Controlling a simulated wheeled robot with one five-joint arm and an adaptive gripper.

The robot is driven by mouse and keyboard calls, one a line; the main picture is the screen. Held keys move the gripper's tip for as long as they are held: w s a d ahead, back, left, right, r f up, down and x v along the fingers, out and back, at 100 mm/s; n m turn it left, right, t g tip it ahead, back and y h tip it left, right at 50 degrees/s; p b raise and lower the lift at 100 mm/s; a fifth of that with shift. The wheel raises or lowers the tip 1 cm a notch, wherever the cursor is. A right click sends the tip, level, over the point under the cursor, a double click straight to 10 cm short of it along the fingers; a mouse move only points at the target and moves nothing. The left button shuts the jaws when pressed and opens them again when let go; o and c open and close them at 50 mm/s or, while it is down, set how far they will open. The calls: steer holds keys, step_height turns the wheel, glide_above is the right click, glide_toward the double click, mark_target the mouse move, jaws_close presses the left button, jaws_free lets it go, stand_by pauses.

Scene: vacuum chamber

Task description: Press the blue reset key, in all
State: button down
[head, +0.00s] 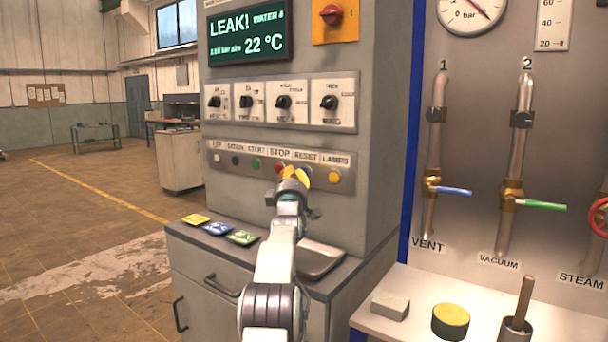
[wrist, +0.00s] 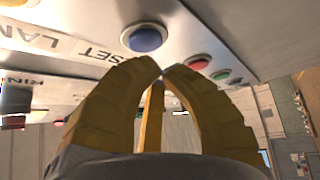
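The blue reset key (wrist: 146,38) is a round button in a pale ring on the panel, plain in the wrist view, near the printed label. In the head view my fingers largely hide it, below the "RESET" label on the key strip (head: 228,163). My gripper (head: 291,172) has yellow fingers, which are brought together at the tips with nothing visible between them. In the wrist view its fingertips (wrist: 161,69) appear just below the blue key in the picture; I cannot tell whether they touch the panel.
The red stop key (wrist: 198,62) and green key (wrist: 220,76) sit close beside the blue one. A yellow key (head: 334,177) is at the strip's right. Knobs (head: 283,102) and a "LEAK!" display (head: 247,36) are above. A cabinet top with colored cards (head: 217,229) lies below.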

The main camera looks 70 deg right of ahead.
steer(key=shift+s+d+p, duration=0.25)
steer(key=shift+d+p, duration=0.6)
steer(key=shift+p, duration=0.55)
stand_by(1.4)
steer(key=shift+w+a+f+b, duration=0.1)
steer(key=shift+a+b, duration=0.35)
steer(key=shift+b, duration=0.55)
steer(key=shift+w+a+b, duration=0.1)
steer(key=shift+a+b, duration=0.25)
steer(key=shift+b, duration=0.15)
stand_by(0.6)
